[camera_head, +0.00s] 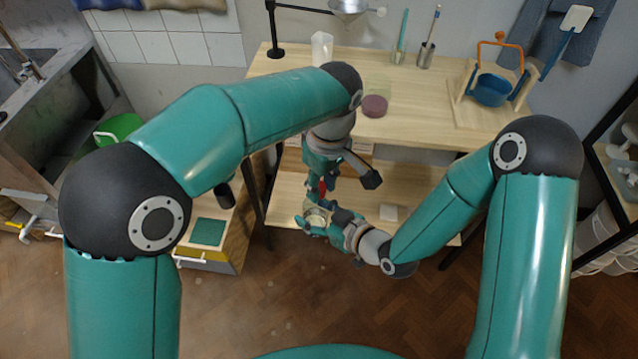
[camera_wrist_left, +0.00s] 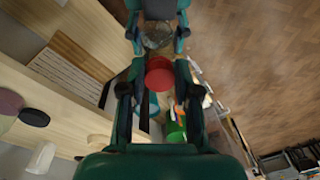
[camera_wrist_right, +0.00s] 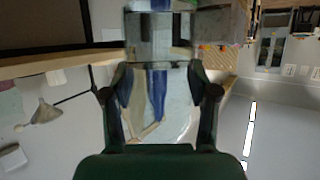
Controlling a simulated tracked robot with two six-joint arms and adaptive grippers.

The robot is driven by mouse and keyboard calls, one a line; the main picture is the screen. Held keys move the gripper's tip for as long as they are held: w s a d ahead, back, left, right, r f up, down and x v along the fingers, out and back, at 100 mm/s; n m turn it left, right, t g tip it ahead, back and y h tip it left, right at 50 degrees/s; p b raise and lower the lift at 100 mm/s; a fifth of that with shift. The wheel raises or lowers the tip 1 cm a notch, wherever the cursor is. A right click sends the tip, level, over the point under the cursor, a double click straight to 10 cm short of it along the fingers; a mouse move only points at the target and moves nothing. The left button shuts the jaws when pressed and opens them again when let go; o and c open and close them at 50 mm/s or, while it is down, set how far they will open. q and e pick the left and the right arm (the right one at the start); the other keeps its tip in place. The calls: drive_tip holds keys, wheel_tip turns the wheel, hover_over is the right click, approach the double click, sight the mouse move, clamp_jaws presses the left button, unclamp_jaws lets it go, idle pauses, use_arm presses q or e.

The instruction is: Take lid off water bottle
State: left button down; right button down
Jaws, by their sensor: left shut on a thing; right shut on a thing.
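My left gripper (camera_head: 324,186) is shut on a red lid (camera_wrist_left: 159,76), which shows between its fingers in the left wrist view. Only a sliver of red shows in the head view. My right gripper (camera_head: 317,216) is shut on the clear water bottle (camera_wrist_right: 175,105), which fills the space between its fingers in the right wrist view. In the left wrist view the bottle (camera_wrist_left: 157,38) is beyond the lid, in line with it. The lid and the bottle's mouth are close together; I cannot tell whether they touch. Both are held in front of the workbench.
The wooden workbench (camera_head: 420,105) has a lower shelf (camera_head: 285,190) just behind my grippers. A purple disc (camera_head: 375,106), a clear jug (camera_head: 321,48) and a stand with a blue bowl (camera_head: 492,90) are on top. A drawer cabinet (camera_head: 215,250) stands left; the floor in front is clear.

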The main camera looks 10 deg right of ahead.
use_arm(q)
drive_tip(key=n, duration=0.4)
drive_tip(key=shift+w+d+n, duration=0.15)
drive_tip(key=shift+d+n, duration=0.05)
drive_tip(key=shift+n, duration=0.1)
drive_tip(key=n, duration=0.3)
drive_tip(key=shift+d+n, duration=0.1)
drive_tip(key=shift+n, duration=0.2)
drive_tip(key=shift+r, duration=0.2)
drive_tip(key=shift+r, duration=0.9)
